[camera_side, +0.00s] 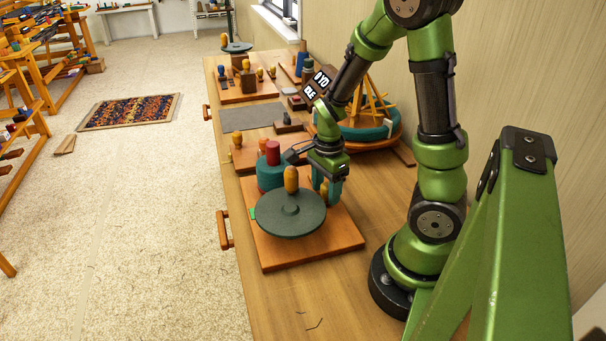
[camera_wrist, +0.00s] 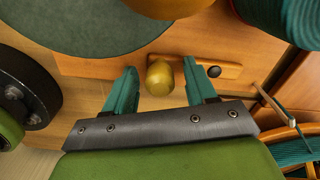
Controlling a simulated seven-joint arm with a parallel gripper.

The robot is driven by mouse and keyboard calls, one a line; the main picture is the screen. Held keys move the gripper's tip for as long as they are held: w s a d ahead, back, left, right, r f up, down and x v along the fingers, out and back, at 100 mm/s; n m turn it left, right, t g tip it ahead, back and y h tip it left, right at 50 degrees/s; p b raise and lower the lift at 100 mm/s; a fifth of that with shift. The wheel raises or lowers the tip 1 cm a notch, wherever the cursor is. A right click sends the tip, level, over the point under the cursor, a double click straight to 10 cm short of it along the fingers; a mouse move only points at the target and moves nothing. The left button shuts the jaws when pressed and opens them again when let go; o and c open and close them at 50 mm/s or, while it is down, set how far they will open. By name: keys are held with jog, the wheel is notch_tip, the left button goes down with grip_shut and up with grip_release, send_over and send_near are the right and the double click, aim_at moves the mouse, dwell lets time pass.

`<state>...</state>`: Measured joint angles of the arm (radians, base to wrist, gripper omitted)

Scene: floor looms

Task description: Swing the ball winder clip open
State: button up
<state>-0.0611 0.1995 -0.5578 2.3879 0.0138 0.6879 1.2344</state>
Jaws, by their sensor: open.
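The ball winder sits on an orange wooden board (camera_side: 316,249), with a round dark green disc (camera_side: 290,214) topped by an orange knob (camera_side: 291,180). The clip is a wooden bar (camera_wrist: 231,72) with a black pivot and an upright yellow knob (camera_wrist: 160,78). The knob also shows low between my fingers in the side view (camera_side: 324,191). My gripper (camera_wrist: 161,86) is open, its two teal fingers on either side of the clip knob. In the wrist view a gap shows on both sides of the knob. The fingertips' height against the bar is hard to tell.
A teal yarn cone with a red top (camera_side: 272,155) stands behind the disc, close to my wrist. A round basket-like loom (camera_side: 361,136) stands at the back right. Other boards with knobs (camera_side: 250,153) lie further back. The near bench top (camera_side: 290,300) is clear.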

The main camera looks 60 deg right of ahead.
aim_at(325, 184)
notch_tip(325, 184, up, 17)
jog(key=shift+f, duration=0.15)
dwell(0.5)
jog(key=a+r+n+t+y, duration=0.1)
jog(key=a+n+t, duration=0.2)
jog(key=a+n, duration=0.4)
jog(key=a+r+n+t+y, duration=0.1)
jog(key=a+n+t, duration=0.3)
jog(key=a+n, duration=0.4)
jog(key=s+r+n, duration=0.1)
jog(key=n, duration=0.3)
jog(key=shift+a+r+n, duration=0.25)
jog(key=shift+a+n, duration=0.05)
